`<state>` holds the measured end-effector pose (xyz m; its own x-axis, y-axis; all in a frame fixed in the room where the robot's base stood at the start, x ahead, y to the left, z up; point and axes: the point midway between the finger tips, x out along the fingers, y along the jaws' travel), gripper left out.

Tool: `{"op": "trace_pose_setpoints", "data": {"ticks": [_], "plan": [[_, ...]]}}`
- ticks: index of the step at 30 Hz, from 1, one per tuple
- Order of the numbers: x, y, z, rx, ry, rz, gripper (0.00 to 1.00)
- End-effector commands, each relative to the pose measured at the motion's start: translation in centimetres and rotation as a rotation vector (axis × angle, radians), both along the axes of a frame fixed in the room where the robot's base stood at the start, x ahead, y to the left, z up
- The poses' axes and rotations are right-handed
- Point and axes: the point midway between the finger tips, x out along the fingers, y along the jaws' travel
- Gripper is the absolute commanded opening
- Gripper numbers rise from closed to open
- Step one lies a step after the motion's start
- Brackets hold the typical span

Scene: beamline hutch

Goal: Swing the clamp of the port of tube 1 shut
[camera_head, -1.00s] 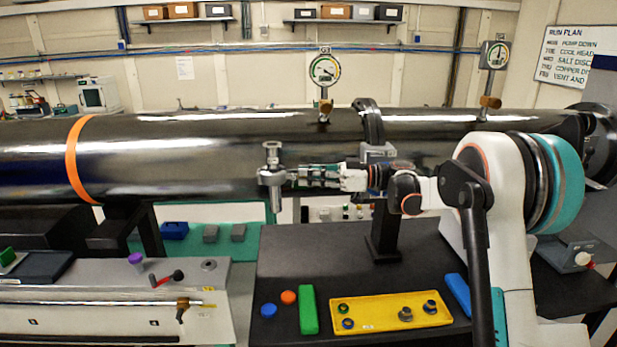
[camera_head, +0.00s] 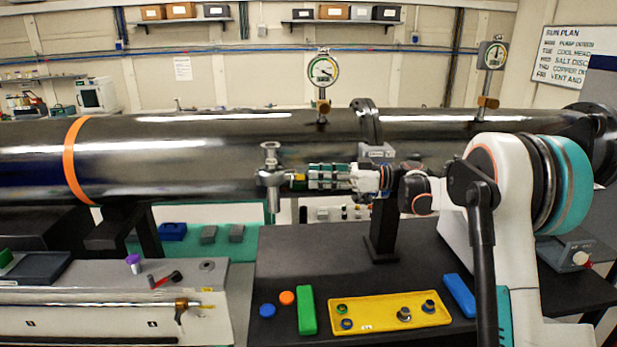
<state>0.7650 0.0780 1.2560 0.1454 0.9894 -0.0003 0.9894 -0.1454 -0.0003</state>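The large dark tube (camera_head: 200,165) runs across the whole view. On its near side a small metal port fitting (camera_head: 271,172) sticks out, with a grey part hanging straight down below it. I take this to be the port with its clamp; its parts are too small to tell how far the clamp is swung. My gripper (camera_head: 292,181) reaches in from the right, level with the fitting. Its tips are at or very near the fitting's right side. I cannot tell whether they touch it or how far apart the fingers are.
Below is a black bench (camera_head: 300,245) with a yellow tray (camera_head: 375,319), a green block (camera_head: 307,310) and a blue block (camera_head: 460,295). A dark support post (camera_head: 382,230) stands under the tube. A gauge (camera_head: 322,72) rises above it. A grey cabinet (camera_head: 110,320) stands lower left.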

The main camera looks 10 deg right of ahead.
Motion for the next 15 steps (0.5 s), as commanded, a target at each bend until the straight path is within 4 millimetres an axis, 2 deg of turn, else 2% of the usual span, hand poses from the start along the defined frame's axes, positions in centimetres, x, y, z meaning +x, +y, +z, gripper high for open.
{"op": "trace_pose_setpoints", "data": {"ticks": [1, 6, 10, 15], "plan": [[-0.1, -1.2, 0.0, 0.0, 0.0, -0.004, 0.26], [-0.6, -4.7, 0.0, 0.0, 0.0, -0.003, 0.26], [-0.9, -6.7, 0.0, 0.0, 0.0, -0.002, 0.26], [-1.1, -8.1, 0.0, 0.0, 0.0, 0.0, 0.26]]}}
